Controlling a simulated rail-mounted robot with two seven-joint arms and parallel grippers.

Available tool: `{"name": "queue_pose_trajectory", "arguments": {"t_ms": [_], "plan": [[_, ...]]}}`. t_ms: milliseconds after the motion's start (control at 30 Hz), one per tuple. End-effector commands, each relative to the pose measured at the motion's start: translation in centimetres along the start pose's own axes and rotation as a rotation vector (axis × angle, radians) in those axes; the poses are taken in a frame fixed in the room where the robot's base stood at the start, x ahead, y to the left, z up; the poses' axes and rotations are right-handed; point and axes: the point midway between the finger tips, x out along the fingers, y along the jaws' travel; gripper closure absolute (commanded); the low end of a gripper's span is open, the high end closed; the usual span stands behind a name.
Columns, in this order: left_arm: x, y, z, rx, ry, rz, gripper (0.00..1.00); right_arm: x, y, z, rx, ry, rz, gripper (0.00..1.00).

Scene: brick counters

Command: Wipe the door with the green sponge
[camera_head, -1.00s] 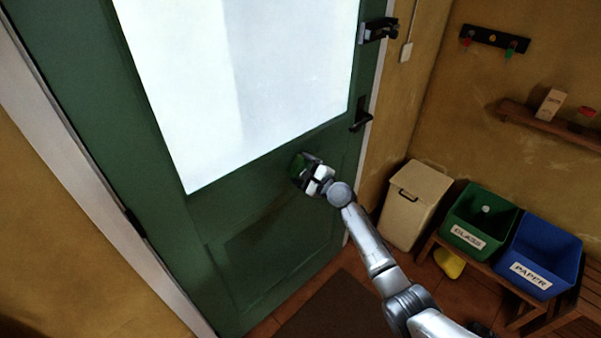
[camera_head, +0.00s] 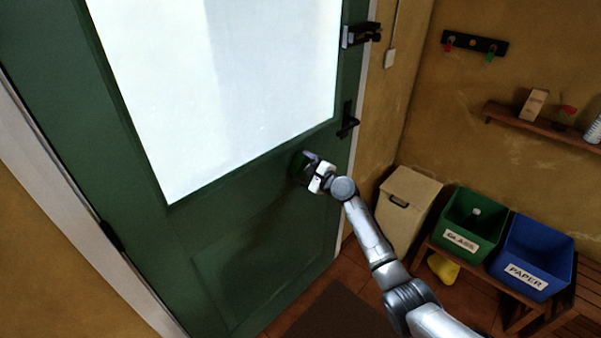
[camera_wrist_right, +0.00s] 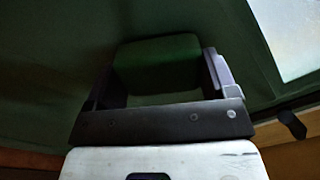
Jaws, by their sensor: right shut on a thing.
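The green door (camera_head: 265,235) with a large bright glass pane (camera_head: 230,80) fills the left and middle of the head view. My right gripper (camera_head: 304,165) is at the door's middle rail, just below the pane's lower right part. It is shut on the green sponge (camera_wrist_right: 158,68), which shows between the fingers in the right wrist view. In the head view the sponge is dark and mostly hidden by the gripper. The sponge is at or very close to the door surface; I cannot tell if it touches. My left gripper is not in view.
A black door handle (camera_head: 347,121) and a lock (camera_head: 361,34) are on the door's right edge. A beige bin (camera_head: 407,205), a green glass bin (camera_head: 470,222) and a blue paper bin (camera_head: 534,257) stand at right. A dark mat (camera_head: 340,318) lies on the floor.

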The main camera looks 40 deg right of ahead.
Motion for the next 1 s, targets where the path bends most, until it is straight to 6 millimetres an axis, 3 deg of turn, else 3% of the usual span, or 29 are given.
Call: {"name": "queue_pose_trajectory", "arguments": {"t_ms": [1000], "plan": [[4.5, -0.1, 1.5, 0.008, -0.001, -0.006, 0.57, 0.2, -3.3, -4.7, 0.0, 0.002, -0.002, 0.4]]}}
